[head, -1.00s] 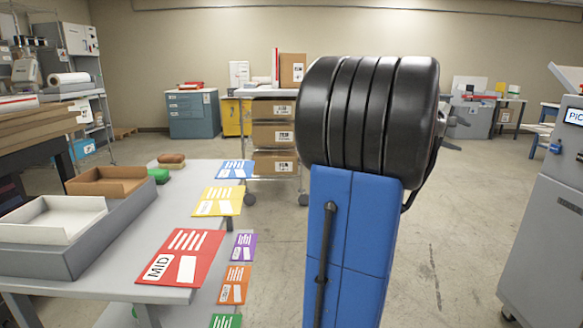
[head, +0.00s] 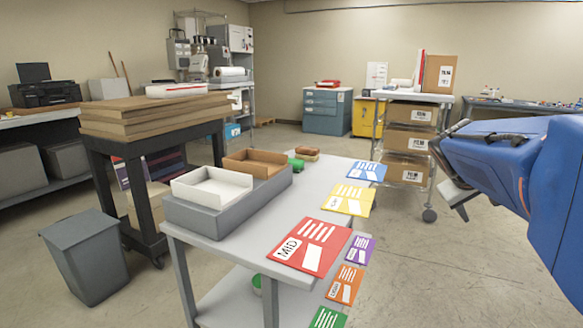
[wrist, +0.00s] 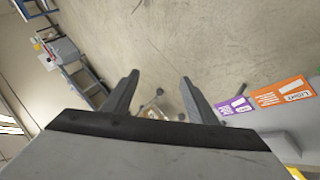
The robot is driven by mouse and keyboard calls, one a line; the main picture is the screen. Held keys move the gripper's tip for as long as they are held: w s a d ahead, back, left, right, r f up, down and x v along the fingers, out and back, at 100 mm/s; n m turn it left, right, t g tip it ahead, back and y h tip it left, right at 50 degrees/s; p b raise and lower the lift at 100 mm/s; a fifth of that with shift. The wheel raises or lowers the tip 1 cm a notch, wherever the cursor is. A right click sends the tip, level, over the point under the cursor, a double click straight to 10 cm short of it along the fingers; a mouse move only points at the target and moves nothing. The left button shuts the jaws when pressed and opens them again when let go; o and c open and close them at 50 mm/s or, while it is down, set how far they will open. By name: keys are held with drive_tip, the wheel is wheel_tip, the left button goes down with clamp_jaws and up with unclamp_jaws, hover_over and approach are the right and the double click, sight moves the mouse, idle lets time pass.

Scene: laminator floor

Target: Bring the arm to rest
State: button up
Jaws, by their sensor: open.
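My gripper (wrist: 160,82) shows in the wrist view with its two dark fingers apart. Nothing is held between them; bare floor and some small blurred items lie beyond. In the head view my blue arm (head: 500,160) reaches in from the right edge, folded, with grey parts at its left end. It hangs over open floor to the right of the grey table (head: 228,248), apart from it. The fingertips are not clear in the head view.
The table holds a grey tray (head: 190,215) and red (head: 310,262), yellow (head: 347,208) and blue cards (head: 367,172). A wheeled cart (head: 378,128) stands behind. Floor at lower right is clear.

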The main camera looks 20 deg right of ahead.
drive_tip(key=s+a+f+n+y, duration=0.1)
drive_tip(key=a+f, duration=0.4)
drive_tip(key=a, duration=0.6)
drive_tip(key=s+a+f+n+t+y, duration=0.1)
drive_tip(key=s+a+f+y, duration=0.2)
drive_tip(key=a, duration=0.9)
drive_tip(key=s+a+f+n+t+y, duration=0.1)
drive_tip(key=a+f+y, duration=0.3)
drive_tip(key=a, duration=0.7)
wheel_tip(320, 180, down, 3)
drive_tip(key=shift+s+a+r+y, duration=0.1)
drive_tip(key=shift+s+a+y, duration=0.25)
drive_tip(key=shift+s, duration=0.35)
